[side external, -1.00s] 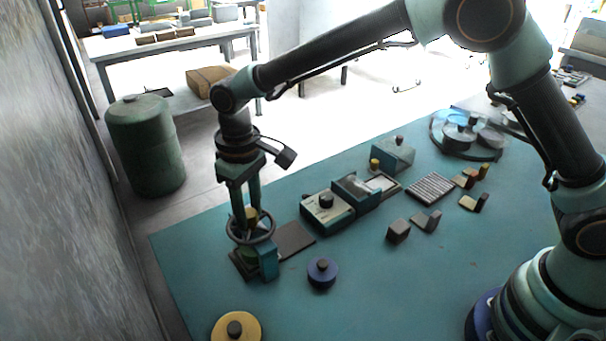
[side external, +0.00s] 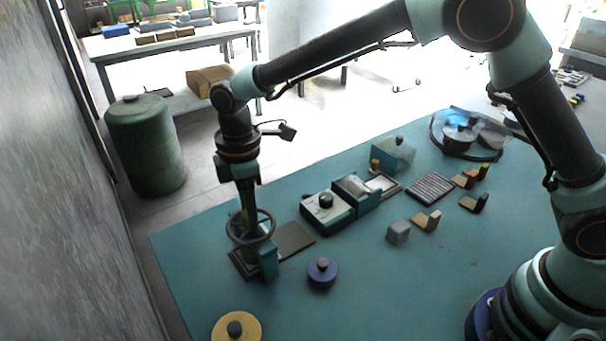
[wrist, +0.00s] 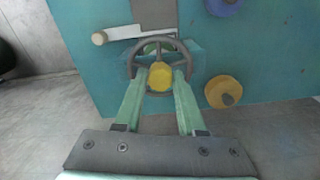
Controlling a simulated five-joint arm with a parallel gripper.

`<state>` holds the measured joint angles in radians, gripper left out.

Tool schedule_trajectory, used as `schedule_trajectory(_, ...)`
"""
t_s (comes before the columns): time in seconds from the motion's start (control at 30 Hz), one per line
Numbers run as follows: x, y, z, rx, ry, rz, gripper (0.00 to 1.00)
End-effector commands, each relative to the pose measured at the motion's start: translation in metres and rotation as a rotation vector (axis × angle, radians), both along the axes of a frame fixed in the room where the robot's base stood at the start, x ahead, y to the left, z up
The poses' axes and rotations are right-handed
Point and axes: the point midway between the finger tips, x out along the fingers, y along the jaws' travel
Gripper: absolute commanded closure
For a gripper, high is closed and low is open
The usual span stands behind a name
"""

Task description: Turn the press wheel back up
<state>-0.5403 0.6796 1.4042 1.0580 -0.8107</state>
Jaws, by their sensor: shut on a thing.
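The press wheel (side external: 268,236) is a dark spoked ring on top of a small teal press (side external: 268,262) near the mat's left corner. In the wrist view the wheel (wrist: 134,62) has a yellow hub (wrist: 160,76) in its middle. My gripper (side external: 247,222) reaches down to the wheel from above, and its fingers partly hide the hub in the side view. In the wrist view my gripper's two green fingers (wrist: 160,78) are shut on the hub, one on each side, inside the ring.
A dark plate (side external: 296,238) lies beside the press. A blue round knobbed piece (side external: 322,277) and a yellow one (side external: 237,330) stand close by. A boxy teal device (side external: 327,215) is to the right. The mat's front middle is clear.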

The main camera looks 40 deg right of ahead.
Motion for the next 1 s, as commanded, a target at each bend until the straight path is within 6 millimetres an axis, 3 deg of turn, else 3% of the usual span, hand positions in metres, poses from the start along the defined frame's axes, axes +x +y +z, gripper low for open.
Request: schedule_trajectory(1.0, 0.0001, 0.0005, 0.002, 0.0, -0.002, 0.888, 1.0)
